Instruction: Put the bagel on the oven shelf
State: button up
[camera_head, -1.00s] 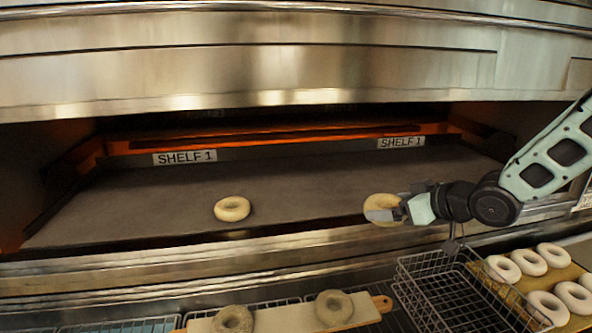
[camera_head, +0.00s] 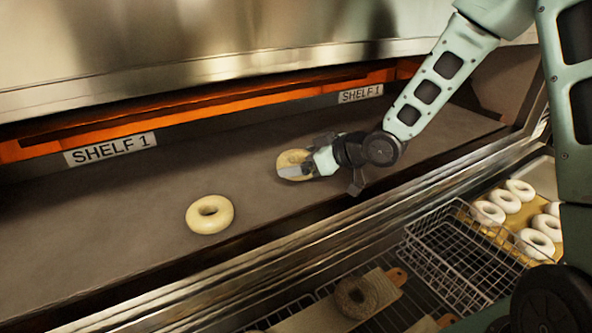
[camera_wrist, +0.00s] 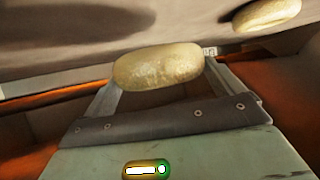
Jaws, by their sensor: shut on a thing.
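My gripper (camera_head: 297,172) is over the oven shelf (camera_head: 160,185), shut on a pale bagel (camera_head: 293,158). In the wrist view the held bagel (camera_wrist: 158,64) sits between the two fingers. Whether it touches the shelf cannot be told. A second pale bagel (camera_head: 210,213) lies flat on the shelf, to the left and nearer the front edge. It also shows at the top right of the wrist view (camera_wrist: 266,14). Labels reading SHELF 1 (camera_head: 110,148) mark the back of the shelf.
A wire basket (camera_head: 450,250) stands below the oven's front edge. Several white bagels (camera_head: 505,200) lie on a board at the right. A darker bagel (camera_head: 356,296) lies on a wooden board below. The shelf's left part is clear. The metal oven hood (camera_head: 200,50) hangs above.

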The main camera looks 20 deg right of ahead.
aim_at(302, 191)
jog(key=shift+f+p, duration=0.55)
jog(key=shift+f, duration=2.3)
